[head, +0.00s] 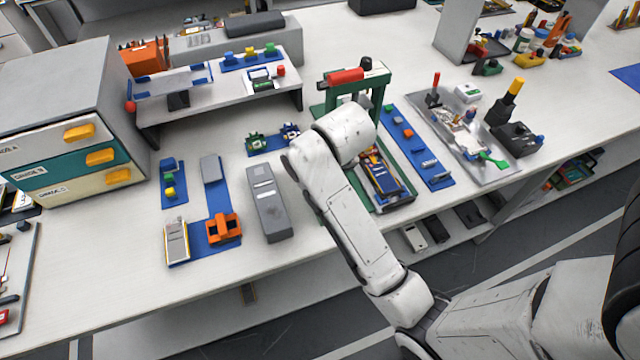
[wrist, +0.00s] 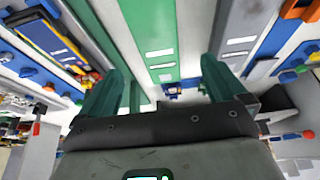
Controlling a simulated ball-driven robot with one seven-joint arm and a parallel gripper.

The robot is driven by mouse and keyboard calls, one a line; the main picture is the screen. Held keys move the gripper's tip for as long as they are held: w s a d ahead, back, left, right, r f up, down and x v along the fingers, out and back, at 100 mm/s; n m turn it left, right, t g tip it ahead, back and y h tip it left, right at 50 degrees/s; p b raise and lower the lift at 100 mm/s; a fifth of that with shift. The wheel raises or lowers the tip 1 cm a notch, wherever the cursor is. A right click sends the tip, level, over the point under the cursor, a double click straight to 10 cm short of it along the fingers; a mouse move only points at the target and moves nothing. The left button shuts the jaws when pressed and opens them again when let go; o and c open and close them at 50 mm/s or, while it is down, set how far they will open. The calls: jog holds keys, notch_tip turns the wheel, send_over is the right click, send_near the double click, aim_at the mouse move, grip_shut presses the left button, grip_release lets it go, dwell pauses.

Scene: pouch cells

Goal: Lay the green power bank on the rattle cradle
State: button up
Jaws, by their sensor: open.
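In the wrist view my gripper (wrist: 162,72) is open, its two green fingers spread wide. A long green slab with white labels, which looks like the green power bank (wrist: 154,35), lies between the finger lines, beyond the tips. I cannot tell how far below it is. It is not held. In the head view my arm hides my gripper and the slab. An orange fixture (head: 222,230) on a blue mat at the front left may be the rattle cradle; I cannot tell for sure. An orange part (wrist: 298,9) also shows at the wrist view's top right.
A grey block (head: 266,203) stands left of my arm, close beside the green slab. A green press frame (head: 332,102) and a blue-yellow device (head: 386,182) are at its right. A drawer unit (head: 70,130) and raised shelf (head: 215,105) stand at the back left.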

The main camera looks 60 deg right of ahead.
jog(key=x, duration=0.4)
jog(key=shift+f, duration=0.25)
jog(key=shift+d+x, duration=0.15)
jog(key=shift+x, duration=1.25)
jog(key=shift+d+x, duration=0.15)
jog(key=shift+x, duration=1.25)
jog(key=shift+w+r, duration=0.1)
jog(key=shift+w, duration=0.05)
jog(key=shift+c, duration=0.5)
jog(key=c, duration=1.2)
